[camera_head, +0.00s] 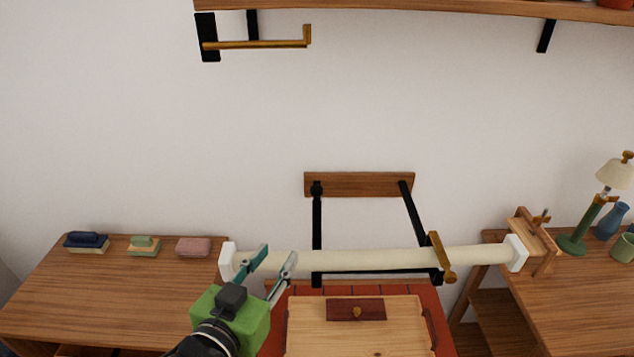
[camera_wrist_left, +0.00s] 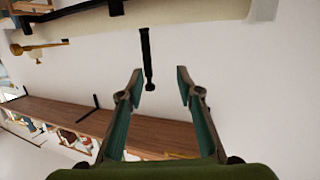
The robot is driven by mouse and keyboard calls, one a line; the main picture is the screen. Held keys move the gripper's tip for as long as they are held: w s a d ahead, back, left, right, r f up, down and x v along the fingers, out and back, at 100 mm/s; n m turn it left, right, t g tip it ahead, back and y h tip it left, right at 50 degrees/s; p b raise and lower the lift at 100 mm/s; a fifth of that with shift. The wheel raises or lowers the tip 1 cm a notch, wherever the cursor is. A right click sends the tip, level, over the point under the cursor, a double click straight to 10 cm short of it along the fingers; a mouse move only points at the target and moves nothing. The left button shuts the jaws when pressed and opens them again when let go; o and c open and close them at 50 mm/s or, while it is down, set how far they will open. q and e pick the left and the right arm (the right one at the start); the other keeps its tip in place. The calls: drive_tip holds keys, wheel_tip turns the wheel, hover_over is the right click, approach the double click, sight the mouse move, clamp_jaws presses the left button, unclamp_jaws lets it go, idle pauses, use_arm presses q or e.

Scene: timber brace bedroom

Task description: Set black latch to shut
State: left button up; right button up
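A wooden wall plate (camera_head: 360,184) carries two black bars above the cream roll (camera_head: 385,260). The left black bar (camera_head: 317,232) hangs upright and has a round knob at its top. The right black bar (camera_head: 415,215) slants down to the right. I cannot tell for sure which black part is the latch. My left gripper (camera_head: 277,257) is open and empty, in front of the roll's left part. In the left wrist view, the knobbed bar (camera_wrist_left: 147,55) shows beyond and between the open fingertips (camera_wrist_left: 160,72), apart from them. My right gripper is not in view.
A brass piece (camera_head: 440,258) crosses the roll's right part. A wooden case (camera_head: 300,330) stands below the roll. A desk (camera_head: 120,290) with several brushes is at left; another with a lamp (camera_head: 617,175) is at right. A shelf (camera_head: 420,10) overhangs above.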

use_arm(q)
drive_tip(key=t+h, duration=0.1)
drive_tip(key=t, duration=0.1)
approach(314, 192)
drive_tip(key=s+a, duration=0.1)
drive_tip(key=s, duration=0.1)
drive_tip(key=shift+m+h, duration=0.3)
drive_tip(key=p+x, duration=0.3)
drive_tip(key=x, duration=0.9)
drive_tip(key=shift+p, duration=0.3)
drive_tip(key=shift+w+d+f, duration=0.15)
drive_tip(key=shift+w+d, duration=0.15)
drive_tip(key=shift+w, duration=0.4)
clamp_jaws()
